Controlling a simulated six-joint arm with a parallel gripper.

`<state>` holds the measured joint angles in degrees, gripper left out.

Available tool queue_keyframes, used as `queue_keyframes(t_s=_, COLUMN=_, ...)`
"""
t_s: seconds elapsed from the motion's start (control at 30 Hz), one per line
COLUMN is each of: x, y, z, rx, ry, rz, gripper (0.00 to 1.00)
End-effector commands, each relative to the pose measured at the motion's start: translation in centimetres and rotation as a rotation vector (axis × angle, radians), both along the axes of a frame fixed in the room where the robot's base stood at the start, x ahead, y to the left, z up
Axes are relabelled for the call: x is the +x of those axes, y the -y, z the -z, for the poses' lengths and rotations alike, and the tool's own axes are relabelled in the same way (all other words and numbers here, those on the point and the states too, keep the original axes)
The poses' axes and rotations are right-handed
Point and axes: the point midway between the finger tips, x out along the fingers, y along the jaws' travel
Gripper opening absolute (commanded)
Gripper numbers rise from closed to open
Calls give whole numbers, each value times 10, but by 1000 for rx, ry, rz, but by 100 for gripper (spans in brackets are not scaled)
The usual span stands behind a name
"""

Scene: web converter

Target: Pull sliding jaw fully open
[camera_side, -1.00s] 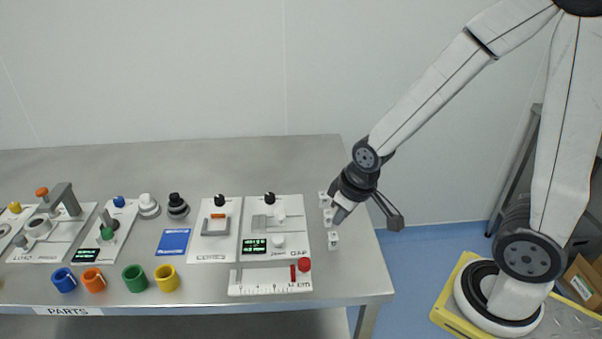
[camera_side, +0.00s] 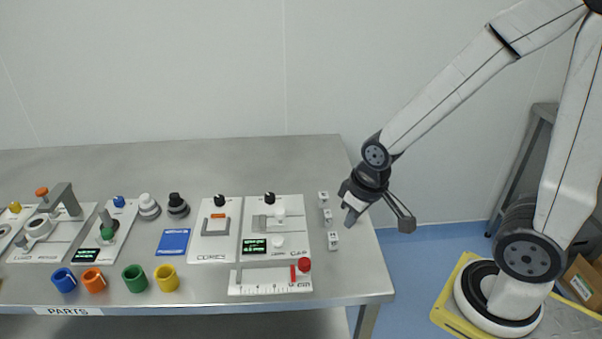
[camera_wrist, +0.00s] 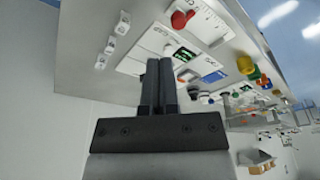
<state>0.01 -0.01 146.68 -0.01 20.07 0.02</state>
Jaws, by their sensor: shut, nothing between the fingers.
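The white panel marked GAP (camera_side: 289,259) lies flat near the right end of the bench, with a small grey jaw-like block (camera_side: 260,222), a white knob beside it and a lit green display (camera_side: 255,246). Which part is the sliding jaw is too small to tell. In the wrist view the display (camera_wrist: 185,53) shows just beyond my fingers, which hide part of the panel. My gripper (camera_side: 350,222) is shut and empty over the bench's right edge area, right of the panel and apart from it. It also shows in the wrist view (camera_wrist: 159,62).
Several small white blocks (camera_side: 333,240) stand between the panel and my gripper. A ruler plate (camera_side: 262,289) with a red knob (camera_side: 304,264) lies in front. The CORES panel (camera_side: 206,247) is to the left, with coloured rings (camera_side: 167,278) nearer. The rear bench is clear.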

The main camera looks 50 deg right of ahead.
Motion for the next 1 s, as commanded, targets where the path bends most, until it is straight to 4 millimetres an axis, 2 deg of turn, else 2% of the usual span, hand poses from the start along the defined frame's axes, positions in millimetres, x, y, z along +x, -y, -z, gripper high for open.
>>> queue_keyframes(t_s=0.37, x=0, y=0, z=0, rx=0, ry=0, rz=0, gripper=0)
queue_keyframes(t_s=0.6, x=8, y=1, z=0, rx=-1, ry=-5, rz=0, gripper=76)
queue_keyframes(t_s=0.63, x=11, y=1, z=0, rx=-1, ry=-7, rz=0, gripper=81)
queue_keyframes(t_s=0.77, x=30, y=3, z=0, rx=-2, ry=-22, rz=0, gripper=81)
queue_keyframes(t_s=1.0, x=87, y=11, z=4, rx=-5, ry=-65, rz=2, gripper=81)
